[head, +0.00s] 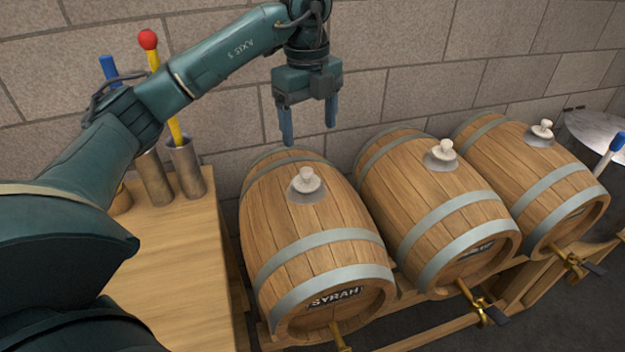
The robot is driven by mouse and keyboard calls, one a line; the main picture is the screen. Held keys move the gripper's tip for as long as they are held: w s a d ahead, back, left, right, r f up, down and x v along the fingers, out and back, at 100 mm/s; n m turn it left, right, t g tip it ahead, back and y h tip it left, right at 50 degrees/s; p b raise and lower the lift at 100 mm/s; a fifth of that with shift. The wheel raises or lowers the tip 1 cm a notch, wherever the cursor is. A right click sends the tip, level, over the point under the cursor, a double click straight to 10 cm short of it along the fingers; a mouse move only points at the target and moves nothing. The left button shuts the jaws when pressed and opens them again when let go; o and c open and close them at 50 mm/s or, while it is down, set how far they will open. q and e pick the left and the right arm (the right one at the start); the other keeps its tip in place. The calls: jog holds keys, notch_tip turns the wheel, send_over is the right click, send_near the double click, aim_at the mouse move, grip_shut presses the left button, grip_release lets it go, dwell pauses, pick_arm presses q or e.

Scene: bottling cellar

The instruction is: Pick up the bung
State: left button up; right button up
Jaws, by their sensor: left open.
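Three barrels lie side by side, and each has a pale bung in a grey fitting on its top. The nearest bung (307,179) sits in the SYRAH barrel (318,225). A second bung (446,147) is in the middle barrel (425,190), and a third bung (544,127) is in the right barrel (530,165). My left gripper (309,140) is open and empty, fingers pointing down. In the picture it is above the SYRAH barrel's bung and apart from it. My right gripper is not in view.
A wooden table (180,265) at the left holds metal cylinders (187,168) with red- and blue-topped tools. A block wall (410,60) stands behind the barrels. The barrels rest on a wooden rack (530,285); brass taps (485,305) stick out at the front. A round metal surface (598,130) is at far right.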

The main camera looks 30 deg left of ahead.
aim_at(307, 170)
pick_arm(q)
jog(key=f, duration=0.4)
jog(key=a+f, duration=0.1)
jog(key=f, duration=0.2)
jog(key=shift+w+f+p, duration=0.15)
jog(key=shift+f+p, duration=0.3)
jog(key=shift+f, duration=0.95)
jog(key=shift+w+f+p, duration=0.1)
jog(key=shift+f+p, duration=0.3)
jog(key=shift+f, duration=1)
jog(key=c, duration=1)
